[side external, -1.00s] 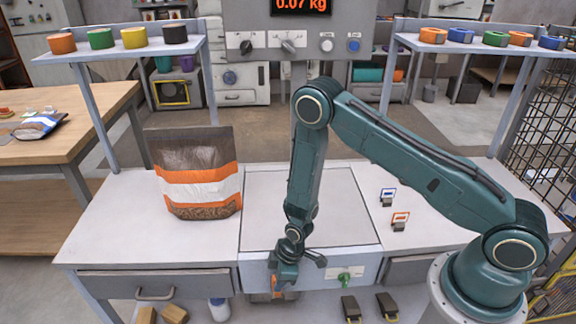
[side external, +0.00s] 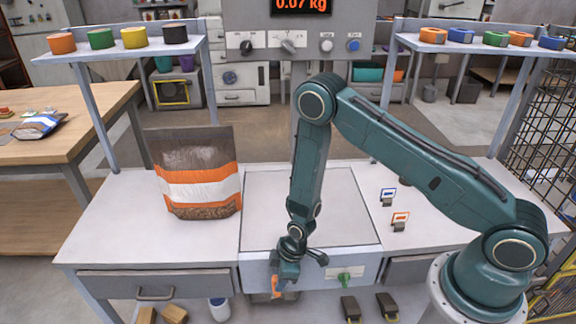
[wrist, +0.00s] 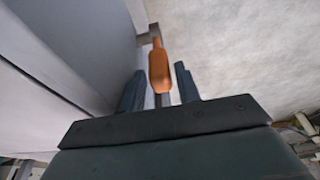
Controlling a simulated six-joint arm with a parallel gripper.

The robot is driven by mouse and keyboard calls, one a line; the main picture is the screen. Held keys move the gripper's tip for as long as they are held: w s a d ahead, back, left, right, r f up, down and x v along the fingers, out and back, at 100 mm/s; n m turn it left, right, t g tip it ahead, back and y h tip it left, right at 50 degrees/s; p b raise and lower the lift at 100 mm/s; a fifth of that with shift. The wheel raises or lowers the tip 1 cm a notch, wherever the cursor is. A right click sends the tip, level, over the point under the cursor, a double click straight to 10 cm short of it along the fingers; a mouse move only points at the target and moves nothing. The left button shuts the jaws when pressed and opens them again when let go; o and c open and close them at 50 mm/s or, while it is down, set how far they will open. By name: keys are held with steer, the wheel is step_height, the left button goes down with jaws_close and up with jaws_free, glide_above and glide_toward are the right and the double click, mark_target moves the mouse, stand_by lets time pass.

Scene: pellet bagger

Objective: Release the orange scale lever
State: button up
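The orange scale lever (wrist: 158,66) hangs at the front of the scale in the wrist view, its lower end between my gripper's fingertips. My gripper (wrist: 160,86) is open, with a gap showing on each side of the lever. In the side external view my gripper (side external: 284,283) points down at the front face of the scale, left of the green lever (side external: 344,278). Only a little of the orange lever (side external: 276,284) shows there, beside the fingers. The scale plate (side external: 330,205) is bare.
A filled bag (side external: 199,190) with an orange and white band stands on the bench left of the scale. The display (side external: 302,4) reads 0.07 kg. Blue and orange tags (side external: 388,195) stand at the right. Two dark pedals (side external: 351,307) sit below the bench front.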

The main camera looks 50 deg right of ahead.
steer(key=v, duration=1.3)
steer(key=shift+w, duration=0.1)
steer(key=c, duration=0.6)
steer(key=shift+w+a, duration=0.1)
steer(key=shift+w, duration=0.05)
jaws_close()
steer(key=w+a+f+g+h, duration=0.2)
steer(key=w+a+g+h, duration=0.2)
steer(key=w+a, duration=0.5)
steer(key=shift+w+a+f, duration=0.35)
steer(key=shift+a+f, duration=0.05)
steer(key=shift+a, duration=0.05)
